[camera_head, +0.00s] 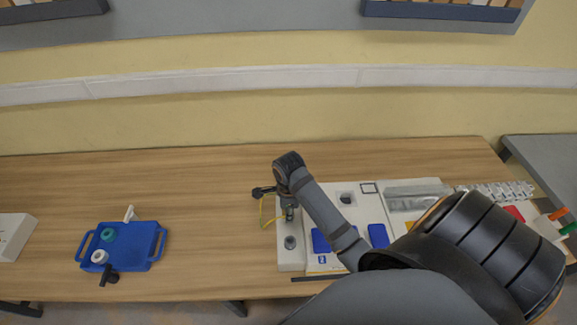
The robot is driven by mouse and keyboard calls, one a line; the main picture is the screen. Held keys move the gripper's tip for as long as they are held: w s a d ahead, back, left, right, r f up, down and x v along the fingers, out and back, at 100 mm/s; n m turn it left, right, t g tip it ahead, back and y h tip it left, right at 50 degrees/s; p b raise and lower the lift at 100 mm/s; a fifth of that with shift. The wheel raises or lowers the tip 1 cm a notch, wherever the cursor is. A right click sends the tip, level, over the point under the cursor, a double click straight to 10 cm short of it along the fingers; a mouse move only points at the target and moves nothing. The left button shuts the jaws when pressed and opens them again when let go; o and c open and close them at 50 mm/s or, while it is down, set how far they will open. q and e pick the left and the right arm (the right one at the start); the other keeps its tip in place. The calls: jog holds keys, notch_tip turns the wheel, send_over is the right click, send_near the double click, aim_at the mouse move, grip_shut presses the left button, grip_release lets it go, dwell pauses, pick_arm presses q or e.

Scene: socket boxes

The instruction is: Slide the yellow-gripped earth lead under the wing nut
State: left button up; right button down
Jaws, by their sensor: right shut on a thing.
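My right gripper (289,213) points down over the left end of a white socket box panel (290,263). It is shut on the earth lead, whose thin yellow loop (263,211) bows out left of the fingers. The lead's grip and tip are hidden or too small to make out. A dark round post (290,242) stands on the panel just below the fingertips in the picture. I cannot make out a wing nut or tell whether the lead touches anything. My left gripper is not in view.
A blue tray (143,263) with small teal, white and black items is at the left. A white box (12,236) is at the far left edge. Blue covers (378,235) and a grey metal strip (495,191) are to the right. The wooden table (205,200) between is clear.

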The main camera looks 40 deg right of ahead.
jog(key=shift+s+a+f, duration=0.15)
jog(key=shift+s+f, duration=0.1)
jog(key=shift+f, duration=0.2)
jog(key=f, duration=0.2)
jog(key=shift+w+d+f, duration=0.25)
jog(key=shift+w+f, duration=0.05)
jog(key=shift+f, duration=0.1)
jog(key=shift+w+d+f, duration=0.1)
jog(key=shift+w+f, duration=0.05)
jog(key=shift+f, duration=0.5)
jog(key=shift+w+d+f, duration=0.1)
jog(key=shift+w+f, duration=0.05)
jog(key=shift+f, duration=0.45)
jog(key=shift+s+a, duration=0.15)
jog(key=shift+f, duration=0.1)
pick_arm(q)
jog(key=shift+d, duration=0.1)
pick_arm(e)
jog(key=shift+f, duration=0.3)
jog(key=shift+f, duration=0.15)
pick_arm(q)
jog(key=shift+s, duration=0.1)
pick_arm(e)
jog(key=shift+w, duration=0.25)
